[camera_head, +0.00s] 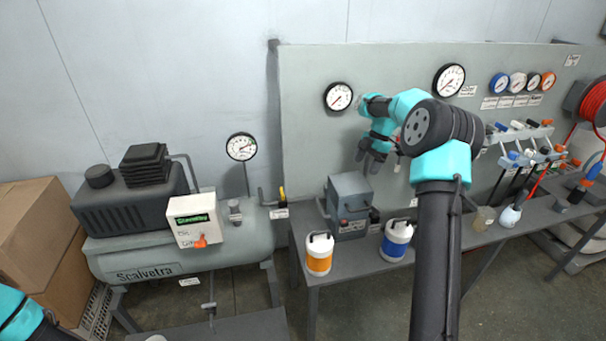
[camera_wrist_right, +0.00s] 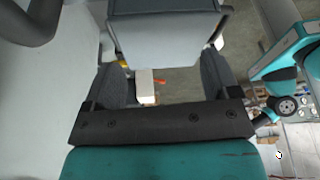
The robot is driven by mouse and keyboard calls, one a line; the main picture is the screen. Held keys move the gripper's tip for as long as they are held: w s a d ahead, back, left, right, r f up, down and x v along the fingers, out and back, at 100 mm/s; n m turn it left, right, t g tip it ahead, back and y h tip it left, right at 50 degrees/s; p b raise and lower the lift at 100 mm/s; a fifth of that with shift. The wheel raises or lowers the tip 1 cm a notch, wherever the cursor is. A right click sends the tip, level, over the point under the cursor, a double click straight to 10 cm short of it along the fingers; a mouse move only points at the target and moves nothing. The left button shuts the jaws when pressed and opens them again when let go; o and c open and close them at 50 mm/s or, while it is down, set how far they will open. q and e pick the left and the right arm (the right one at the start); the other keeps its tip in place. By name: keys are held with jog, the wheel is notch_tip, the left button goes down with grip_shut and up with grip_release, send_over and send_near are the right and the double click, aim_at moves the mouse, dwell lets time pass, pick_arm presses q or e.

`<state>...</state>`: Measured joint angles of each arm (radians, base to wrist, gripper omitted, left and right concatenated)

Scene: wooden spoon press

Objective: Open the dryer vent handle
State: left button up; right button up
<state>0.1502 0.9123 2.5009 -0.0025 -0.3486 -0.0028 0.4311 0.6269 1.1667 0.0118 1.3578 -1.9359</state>
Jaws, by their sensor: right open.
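A grey box on the bench, which looks like the dryer (camera_head: 350,195), stands in the middle of the head view. I cannot make out which part is its vent handle. My right gripper (camera_head: 371,160) is open and empty, just above and behind the box's top right. In the right wrist view the gripper's two dark fingers (camera_wrist_right: 168,78) are spread apart. A large grey box face (camera_wrist_right: 165,38) shows between and beyond them, probably the dryer. Whether the fingers touch it is unclear. My left arm shows only as a teal link at the lower left; its gripper is out of view.
An orange-and-white canister (camera_head: 319,255) and a blue-and-white canister (camera_head: 397,241) stand on the bench front. A grey compressor tank (camera_head: 115,262) with a white switch box (camera_head: 195,222) stands left. A yellow-handled valve (camera_head: 282,194) sits between. Gauges line the back panel.

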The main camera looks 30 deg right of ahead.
pick_arm(q)
jog(key=shift+w+d, duration=0.15)
jog(key=shift+d, duration=0.05)
pick_arm(e)
jog(key=w+a+m, duration=0.1)
jog(key=w+a, duration=0.1)
jog(key=a, duration=0.9)
jog(key=w+a+m, duration=0.1)
jog(key=w+a, duration=0.1)
jog(key=a, duration=0.9)
jog(key=shift+w+m, duration=0.3)
jog(key=shift+w, duration=0.05)
pick_arm(q)
jog(key=shift+c, duration=0.2)
